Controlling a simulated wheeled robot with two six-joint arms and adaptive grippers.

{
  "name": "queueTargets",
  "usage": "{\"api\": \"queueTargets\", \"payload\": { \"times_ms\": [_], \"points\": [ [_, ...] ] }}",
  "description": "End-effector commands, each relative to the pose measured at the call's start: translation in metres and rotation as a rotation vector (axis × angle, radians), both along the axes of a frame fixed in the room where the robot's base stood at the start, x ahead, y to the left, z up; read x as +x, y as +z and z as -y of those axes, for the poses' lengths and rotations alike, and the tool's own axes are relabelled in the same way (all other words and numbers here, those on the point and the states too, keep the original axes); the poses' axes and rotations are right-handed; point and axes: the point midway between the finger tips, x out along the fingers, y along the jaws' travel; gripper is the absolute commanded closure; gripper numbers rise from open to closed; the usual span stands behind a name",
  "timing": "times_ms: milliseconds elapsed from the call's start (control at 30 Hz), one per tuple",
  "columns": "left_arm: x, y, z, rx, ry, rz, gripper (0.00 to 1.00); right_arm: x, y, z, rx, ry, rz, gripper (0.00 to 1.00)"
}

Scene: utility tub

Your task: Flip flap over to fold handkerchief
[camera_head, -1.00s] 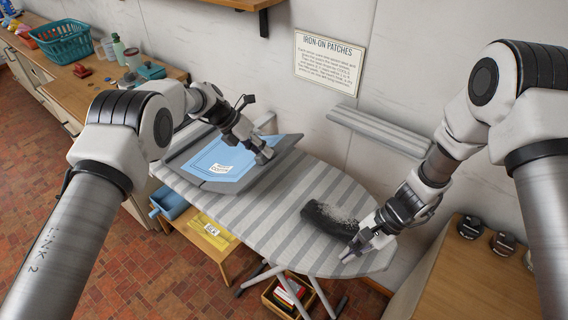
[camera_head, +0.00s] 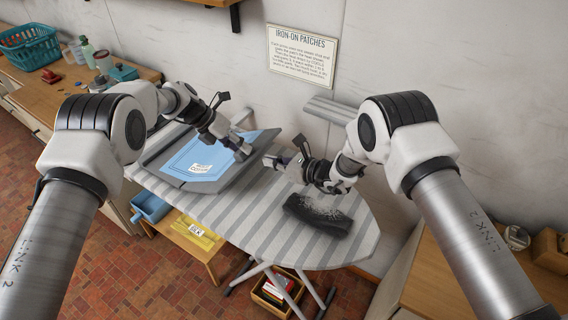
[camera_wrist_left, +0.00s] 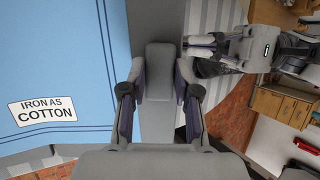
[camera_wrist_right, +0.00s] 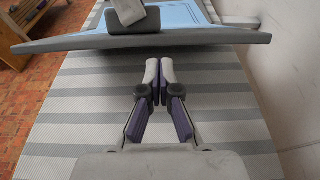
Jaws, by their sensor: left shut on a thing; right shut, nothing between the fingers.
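A light-blue handkerchief (camera_head: 200,152) lies on a grey folding board (camera_head: 158,158) on the striped ironing board. It carries a white "IRON AS COTTON" label, readable in the left wrist view (camera_wrist_left: 42,110). My left gripper (camera_head: 243,153) is shut on the grey tab (camera_wrist_left: 160,58) at the right edge of the folding board. My right gripper (camera_head: 270,161) is shut and empty, just right of that edge and apart from it. In the right wrist view its fingertips (camera_wrist_right: 160,68) are together above bare stripes. The board's edge and tab (camera_wrist_right: 135,22) stand ahead of them.
A dark, pale-speckled roll (camera_head: 316,219) lies on the ironing board (camera_head: 250,215) below my right forearm. A grey striped ledge (camera_head: 335,110) is on the wall behind.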

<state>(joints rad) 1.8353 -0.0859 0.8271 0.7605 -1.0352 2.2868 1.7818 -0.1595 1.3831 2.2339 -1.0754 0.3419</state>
Motion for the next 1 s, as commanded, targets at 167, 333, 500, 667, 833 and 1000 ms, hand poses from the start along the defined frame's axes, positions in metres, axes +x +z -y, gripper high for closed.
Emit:
{"api": "queueTargets", "payload": {
  "times_ms": [167, 333, 500, 667, 833, 1000],
  "points": [
    [0.001, 0.001, 0.000, 0.000, 0.000, 0.003, 1.00, 0.013, -0.006, -0.018, 0.000, 0.000, 0.000, 1.00],
    [0.001, 0.001, 0.000, 0.000, 0.000, 0.003, 1.00, 0.016, -0.007, -0.022, -0.001, 0.000, -0.001, 1.00],
    [0.001, 0.001, 0.000, 0.000, 0.000, 0.003, 1.00, 0.016, -0.007, -0.022, -0.001, 0.000, -0.001, 1.00],
    [0.001, 0.001, 0.000, 0.000, 0.000, 0.003, 1.00, 0.018, 0.002, -0.026, -0.001, 0.001, 0.001, 1.00],
    [-0.001, -0.001, 0.001, 0.001, -0.002, -0.001, 1.00, 0.022, 0.014, -0.030, 0.002, 0.003, 0.006, 1.00],
    [-0.002, -0.003, 0.001, 0.002, -0.004, -0.006, 1.00, 0.023, 0.017, -0.031, 0.004, 0.005, 0.012, 1.00]
  ]
}}
